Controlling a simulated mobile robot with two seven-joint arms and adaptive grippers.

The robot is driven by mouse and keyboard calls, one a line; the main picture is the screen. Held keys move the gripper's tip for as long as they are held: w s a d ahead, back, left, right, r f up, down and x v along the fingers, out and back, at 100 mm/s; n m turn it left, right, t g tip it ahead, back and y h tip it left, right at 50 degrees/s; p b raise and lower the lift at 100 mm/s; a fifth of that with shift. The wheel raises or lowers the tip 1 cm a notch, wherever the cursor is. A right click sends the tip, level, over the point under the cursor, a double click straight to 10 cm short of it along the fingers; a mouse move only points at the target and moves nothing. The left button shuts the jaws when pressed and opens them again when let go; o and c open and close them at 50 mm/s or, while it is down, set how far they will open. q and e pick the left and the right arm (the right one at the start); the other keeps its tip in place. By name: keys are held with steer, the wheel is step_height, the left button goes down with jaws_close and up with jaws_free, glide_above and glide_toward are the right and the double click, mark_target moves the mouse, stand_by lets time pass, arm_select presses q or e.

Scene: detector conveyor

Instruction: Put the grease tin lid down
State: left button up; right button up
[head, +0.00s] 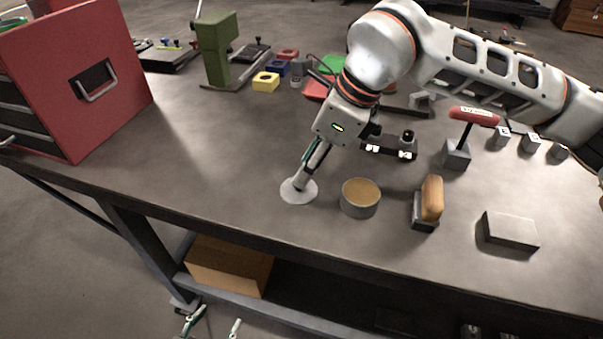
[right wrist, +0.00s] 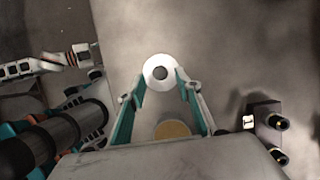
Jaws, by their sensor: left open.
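The grease tin lid (head: 297,194) is a pale grey disc that appears to lie flat on the bench in the head view. In the right wrist view the lid (right wrist: 152,65) is whitish with a dark round knob at its middle. The open grease tin (head: 361,206), with tan grease inside, stands just right of the lid. My right gripper (head: 302,184) is over the lid. My left gripper (head: 213,324) is open and empty, low beyond the bench's front edge.
A red drawer cabinet (head: 98,75) stands on the left. A brush (head: 431,198) and a grey block (head: 512,230) lie right of the tin. A red-handled tool (head: 472,117) stands behind them. The bench left of the lid is clear. A cardboard box (head: 229,264) sits on the lower shelf.

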steer(key=v, duration=0.8)
